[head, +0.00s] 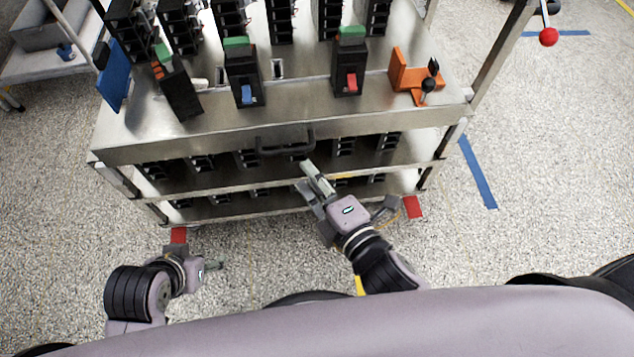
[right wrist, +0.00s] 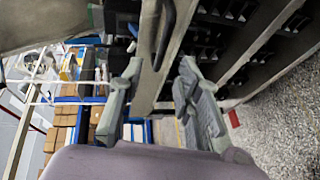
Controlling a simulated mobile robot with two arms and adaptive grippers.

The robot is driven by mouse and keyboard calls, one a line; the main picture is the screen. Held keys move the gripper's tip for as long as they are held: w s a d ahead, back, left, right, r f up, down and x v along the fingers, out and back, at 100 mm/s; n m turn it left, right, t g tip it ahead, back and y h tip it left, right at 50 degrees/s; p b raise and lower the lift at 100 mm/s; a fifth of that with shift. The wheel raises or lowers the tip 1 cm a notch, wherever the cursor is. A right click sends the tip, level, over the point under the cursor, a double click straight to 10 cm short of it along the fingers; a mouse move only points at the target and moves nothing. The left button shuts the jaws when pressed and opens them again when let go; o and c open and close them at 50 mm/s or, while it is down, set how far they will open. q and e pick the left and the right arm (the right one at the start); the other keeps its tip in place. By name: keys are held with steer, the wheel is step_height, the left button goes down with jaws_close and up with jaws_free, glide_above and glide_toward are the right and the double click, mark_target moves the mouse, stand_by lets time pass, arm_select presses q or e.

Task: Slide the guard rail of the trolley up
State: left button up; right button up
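The metal trolley (head: 220,138) stands in front of me with a top deck and lower shelves. A dark U-shaped handle (head: 287,143) sits at the middle of its front edge, with a pale strip (head: 240,190) along the shelf below. I cannot tell for sure which part is the guard rail. My right gripper (head: 312,182) is just below the handle. In the right wrist view, the right gripper (right wrist: 160,82) is open, with the dark handle (right wrist: 164,35) ahead between its fingertips, apparently not gripped. My left gripper (head: 212,268) is low at the left, away from the trolley; its opening is unclear.
Breakers with green tops (head: 240,75) stand on the deck, near an orange bracket (head: 408,75) and a blue panel (head: 113,75). A side bench (head: 50,62) is at the upper left. The speckled floor to the right is clear around blue tape (head: 478,172).

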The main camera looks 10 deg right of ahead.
steer(key=shift+v, duration=0.95)
stand_by(0.4)
